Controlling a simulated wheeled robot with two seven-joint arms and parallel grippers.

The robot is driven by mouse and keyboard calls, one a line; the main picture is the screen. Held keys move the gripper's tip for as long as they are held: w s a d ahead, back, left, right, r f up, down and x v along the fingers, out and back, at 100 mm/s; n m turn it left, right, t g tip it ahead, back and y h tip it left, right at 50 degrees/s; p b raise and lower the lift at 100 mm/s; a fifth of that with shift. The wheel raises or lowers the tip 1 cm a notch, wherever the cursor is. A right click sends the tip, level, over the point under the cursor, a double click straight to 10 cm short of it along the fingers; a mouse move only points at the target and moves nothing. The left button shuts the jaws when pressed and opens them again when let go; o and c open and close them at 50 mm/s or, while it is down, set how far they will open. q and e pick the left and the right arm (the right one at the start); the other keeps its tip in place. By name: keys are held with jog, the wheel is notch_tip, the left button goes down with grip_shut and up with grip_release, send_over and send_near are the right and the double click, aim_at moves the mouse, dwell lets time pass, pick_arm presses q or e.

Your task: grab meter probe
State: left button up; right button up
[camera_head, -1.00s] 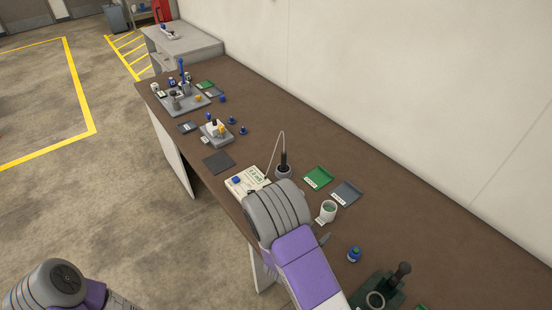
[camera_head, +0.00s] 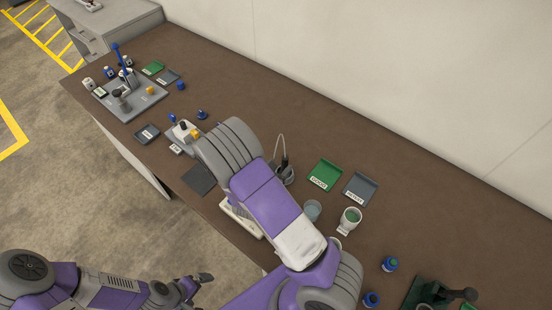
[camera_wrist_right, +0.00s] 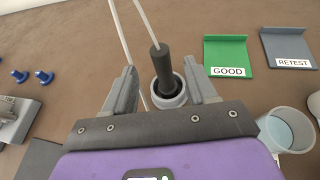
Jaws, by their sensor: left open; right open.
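The meter probe is a black rod with a pale cable, upright in a round grey holder (camera_wrist_right: 170,98); the probe (camera_wrist_right: 161,66) is in the middle of the right wrist view. My right gripper (camera_wrist_right: 161,80) is open, with one finger on each side of the probe and holder in that view. I cannot tell whether the fingers touch either. In the head view the probe (camera_head: 284,160) stands just right of my right arm, which hides the gripper. The white meter (camera_head: 240,222) is mostly hidden under that arm. My left gripper (camera_head: 200,284) is open and empty off the table's front edge.
A green GOOD tray (camera_head: 325,173) and a grey RETEST tray (camera_head: 360,188) lie right of the probe. A clear beaker (camera_head: 312,210) and a white cup (camera_head: 350,219) stand close by. The back of the table is clear.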

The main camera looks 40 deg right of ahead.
aim_at(284, 163)
jog(key=shift+w+d+f, duration=0.1)
jog(key=shift+d+f, duration=0.3)
jog(key=shift+d, duration=0.45)
jog(key=x, duration=0.4)
jog(key=shift+w+d+f, duration=0.1)
jog(key=shift+w+f, duration=0.2)
jog(key=shift+f, duration=0.15)
grip_shut()
